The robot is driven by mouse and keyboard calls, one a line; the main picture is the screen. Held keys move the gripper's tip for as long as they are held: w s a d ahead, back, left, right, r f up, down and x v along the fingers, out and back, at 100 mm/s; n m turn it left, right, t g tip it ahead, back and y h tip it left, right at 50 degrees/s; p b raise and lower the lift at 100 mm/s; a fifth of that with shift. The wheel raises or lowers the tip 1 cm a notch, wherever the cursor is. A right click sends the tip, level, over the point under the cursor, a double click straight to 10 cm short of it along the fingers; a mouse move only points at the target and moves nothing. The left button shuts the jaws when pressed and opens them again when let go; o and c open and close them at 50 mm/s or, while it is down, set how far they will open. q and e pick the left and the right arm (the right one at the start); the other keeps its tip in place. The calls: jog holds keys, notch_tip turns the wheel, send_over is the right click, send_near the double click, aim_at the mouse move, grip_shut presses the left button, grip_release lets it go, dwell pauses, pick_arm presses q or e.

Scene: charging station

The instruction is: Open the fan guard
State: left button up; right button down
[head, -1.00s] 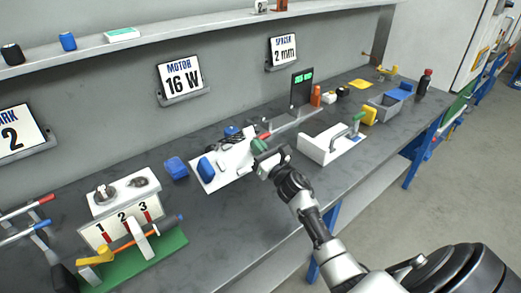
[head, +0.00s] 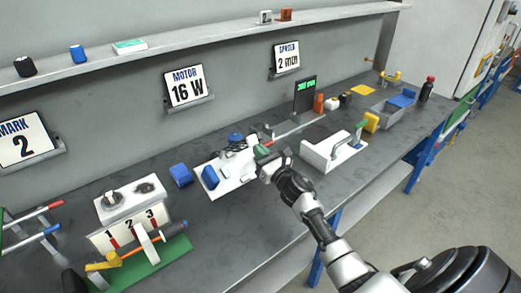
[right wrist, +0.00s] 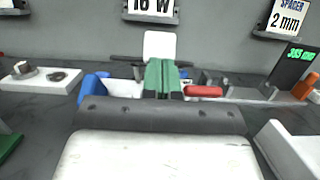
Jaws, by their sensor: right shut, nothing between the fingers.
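A white fixture board (head: 228,186) lies on the bench, with a blue part (head: 210,177) at its left and a cluster of white and dark parts behind it. I cannot clearly make out the fan guard among them. In the right wrist view, an upright white panel (right wrist: 159,46) stands just beyond the fingers, above a dark crosspiece. My right gripper (head: 262,152) is at the right end of the board. Its green fingertips (right wrist: 163,78) are shut and empty, and whether they touch the fixture is unclear. My left gripper is not in view.
A blue block (head: 181,175) sits left of the board. A white stand with a grey handle (head: 333,153) is to the right. A dark display post (head: 305,97) is behind. Bare bench lies in front of the board.

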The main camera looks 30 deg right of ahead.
aim_at(252, 136)
jog(key=shift+w+r+g+p, duration=0.3)
jog(key=shift+r+g+p, duration=0.45)
jog(key=shift+p, duration=0.9)
jog(key=shift+w+r+g+p, duration=0.35)
jog(key=shift+r+p, duration=0.65)
jog(key=shift+p, duration=0.6)
jog(key=shift+w+h, duration=0.1)
jog(key=shift+h, duration=0.2)
jog(key=shift+w+a+r+p, duration=0.15)
jog(key=shift+w+r+p, duration=0.25)
jog(key=shift+w+r, duration=0.7)
jog(key=shift+f, duration=0.1)
